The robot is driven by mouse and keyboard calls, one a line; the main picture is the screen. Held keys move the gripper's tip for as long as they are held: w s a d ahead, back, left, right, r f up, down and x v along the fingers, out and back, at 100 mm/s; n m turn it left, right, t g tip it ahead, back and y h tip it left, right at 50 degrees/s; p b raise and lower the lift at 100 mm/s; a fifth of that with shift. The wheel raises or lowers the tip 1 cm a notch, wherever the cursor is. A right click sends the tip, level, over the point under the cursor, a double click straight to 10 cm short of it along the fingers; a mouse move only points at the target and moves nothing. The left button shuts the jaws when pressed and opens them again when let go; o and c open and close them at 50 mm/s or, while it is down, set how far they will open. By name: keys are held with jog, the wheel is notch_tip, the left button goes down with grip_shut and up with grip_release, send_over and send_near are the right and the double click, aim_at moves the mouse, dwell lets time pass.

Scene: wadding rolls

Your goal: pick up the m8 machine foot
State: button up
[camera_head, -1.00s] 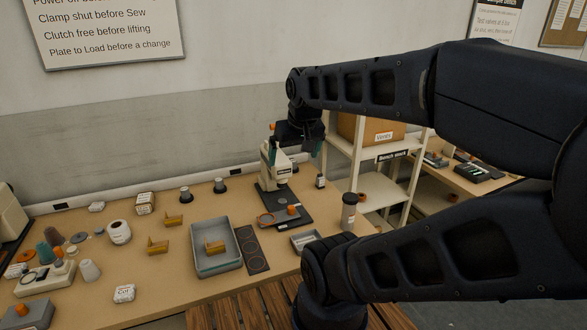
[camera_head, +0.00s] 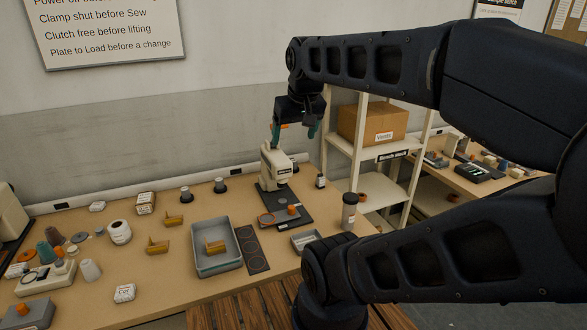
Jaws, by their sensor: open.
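My gripper (camera_head: 294,131) hangs open above the small cream press-like machine (camera_head: 275,165) at the back of the bench, its two teal-tipped fingers apart and pointing down. A small orange bit shows between the fingers; I cannot tell whether it is part of the gripper. Two small grey upright pieces on dark round bases, one left (camera_head: 186,193) and one right (camera_head: 220,186), stand on the bench left of the machine. They may be machine feet, but I cannot make out any M8 marking. My gripper is to their right and higher, touching neither.
A grey tray (camera_head: 218,266) with an ochre bracket (camera_head: 215,247) stands mid-bench beside a dark strip (camera_head: 252,250). More ochre brackets (camera_head: 157,246), a white roll (camera_head: 119,232) and small boxes lie left. A grey bottle (camera_head: 349,212) stands right, before a shelf (camera_head: 385,195) with a cardboard box (camera_head: 371,124).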

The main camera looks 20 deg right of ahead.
jog(key=w+d+r+n+g, duration=0.15)
jog(key=w+r+n, duration=0.55)
jog(key=w, duration=1)
jog(key=n+g, duration=0.3)
jog(key=n, duration=0.6)
send_over(294, 161)
jog(key=f, duration=4)
jog(key=shift+w, duration=0.3)
jog(key=shift+d+f, duration=0.1)
jog(key=shift+f, duration=5.45)
jog(key=c, duration=1.1)
jog(key=shift+r, duration=0.15)
